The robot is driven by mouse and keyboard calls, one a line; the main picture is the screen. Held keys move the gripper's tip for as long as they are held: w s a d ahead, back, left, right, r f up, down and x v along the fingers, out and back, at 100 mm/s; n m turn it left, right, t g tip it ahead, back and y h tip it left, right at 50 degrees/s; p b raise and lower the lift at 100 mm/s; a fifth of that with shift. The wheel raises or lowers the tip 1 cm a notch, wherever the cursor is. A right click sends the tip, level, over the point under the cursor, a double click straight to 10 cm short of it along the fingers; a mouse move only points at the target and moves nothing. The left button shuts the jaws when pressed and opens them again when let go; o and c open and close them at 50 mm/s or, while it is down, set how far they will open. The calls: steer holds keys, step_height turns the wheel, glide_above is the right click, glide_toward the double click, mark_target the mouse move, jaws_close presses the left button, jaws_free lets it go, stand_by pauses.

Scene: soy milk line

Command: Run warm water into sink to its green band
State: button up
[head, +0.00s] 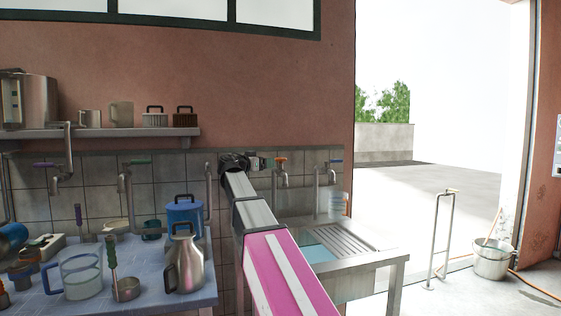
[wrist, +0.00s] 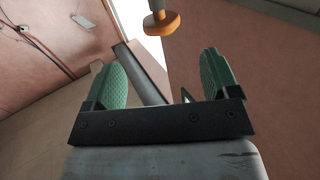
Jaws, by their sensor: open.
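The sink (head: 373,258) stands right of my arm, with a ribbed drainboard and a pale blue basin (head: 318,253); I cannot make out a green band or the water level. Above it on the wall are a tap with an orange-red handle (head: 280,159) and a tap with a blue handle (head: 335,161). My gripper (head: 263,163) is at the wall, just left of the orange-handled tap. In the wrist view my gripper (wrist: 160,70) is open and empty, its green fingers apart. An orange knob (wrist: 162,23) shows beyond the fingertips, apart from them.
A blue-topped table (head: 205,297) at left holds a steel jug (head: 185,264), a clear jug (head: 82,276) and a blue container (head: 184,216). More taps line the wall. A clear container (head: 337,205) stands behind the drainboard. A bucket (head: 491,262) is at right.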

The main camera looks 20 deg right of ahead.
mark_target(281, 159)
steer(key=x, duration=1)
steer(key=shift+w+d, duration=0.25)
steer(key=shift+d, duration=0.05)
steer(key=c, duration=0.9)
